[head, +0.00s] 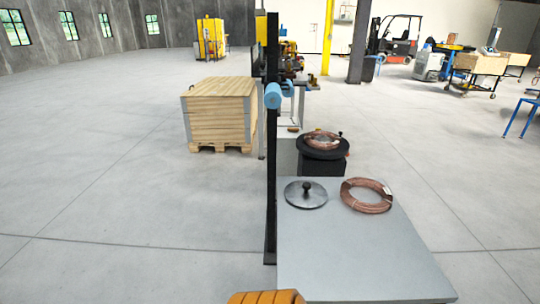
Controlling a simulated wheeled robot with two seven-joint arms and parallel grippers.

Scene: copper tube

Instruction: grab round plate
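The round plate (296,197) is a flat grey metal disc with a black knob standing up near its middle. It lies flat on the left part of a grey table top (345,255). A coil of copper tube (367,207) lies on the table just to the right of the plate, close beside it.
A second copper coil (322,136) sits on a black round stand (322,170) behind the table. A tall black post (271,190) rises along the table's left edge. A wooden crate (218,115) stands further back left. The table's front is clear.

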